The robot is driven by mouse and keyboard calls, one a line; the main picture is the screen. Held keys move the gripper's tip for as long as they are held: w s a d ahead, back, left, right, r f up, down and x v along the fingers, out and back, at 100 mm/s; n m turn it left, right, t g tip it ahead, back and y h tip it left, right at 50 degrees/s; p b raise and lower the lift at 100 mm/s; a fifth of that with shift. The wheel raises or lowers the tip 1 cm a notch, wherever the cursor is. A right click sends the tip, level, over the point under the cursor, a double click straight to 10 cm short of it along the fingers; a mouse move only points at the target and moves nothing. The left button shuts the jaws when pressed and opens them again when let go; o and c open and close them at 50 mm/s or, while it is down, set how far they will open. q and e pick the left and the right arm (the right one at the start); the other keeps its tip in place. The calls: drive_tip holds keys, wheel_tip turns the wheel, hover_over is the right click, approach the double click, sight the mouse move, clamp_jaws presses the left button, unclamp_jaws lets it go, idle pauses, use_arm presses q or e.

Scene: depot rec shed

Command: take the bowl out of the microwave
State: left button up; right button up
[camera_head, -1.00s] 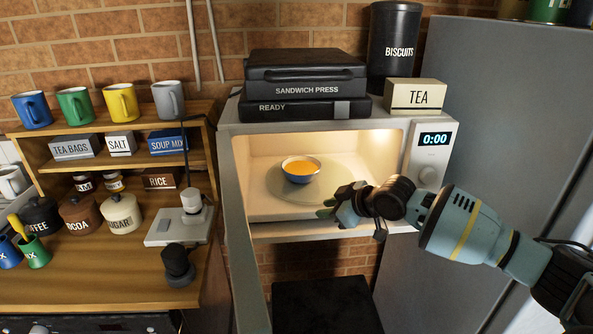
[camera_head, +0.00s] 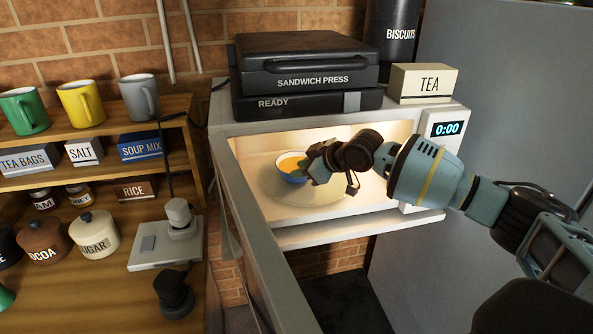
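The microwave (camera_head: 340,222) stands with its door (camera_head: 243,225) swung open toward me, its inside lit. A small blue and white bowl (camera_head: 289,168) with orange contents sits on the round turntable (camera_head: 325,193) inside. My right gripper (camera_head: 312,166) reaches in through the opening from the right and is at the bowl's right side, covering part of it. Its fingers are small and partly hidden, so I cannot tell whether they are open or touching the bowl. My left gripper is not in view.
A sandwich press (camera_head: 305,65) and a tea box (camera_head: 422,83) sit on top of the microwave. The open door stands left of the opening. A wooden shelf with mugs (camera_head: 80,103), boxes and jars (camera_head: 94,234) is at the left. A grey cabinet (camera_head: 500,110) is at the right.

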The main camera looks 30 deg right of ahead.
sight(289, 178)
drive_tip(key=shift+w+a+f, duration=0.25)
drive_tip(key=shift+w+f, duration=0.15)
drive_tip(key=shift+w, duration=0.15)
drive_tip(key=x, duration=0.4)
drive_tip(key=shift+s+f, duration=0.2)
drive_tip(key=shift+f, duration=0.25)
drive_tip(key=shift+w+a+f, duration=0.1)
drive_tip(key=shift+w+f, duration=0.1)
drive_tip(key=shift+w, duration=0.15)
drive_tip(key=shift+c, duration=0.5)
clamp_jaws()
drive_tip(key=shift+r, duration=0.15)
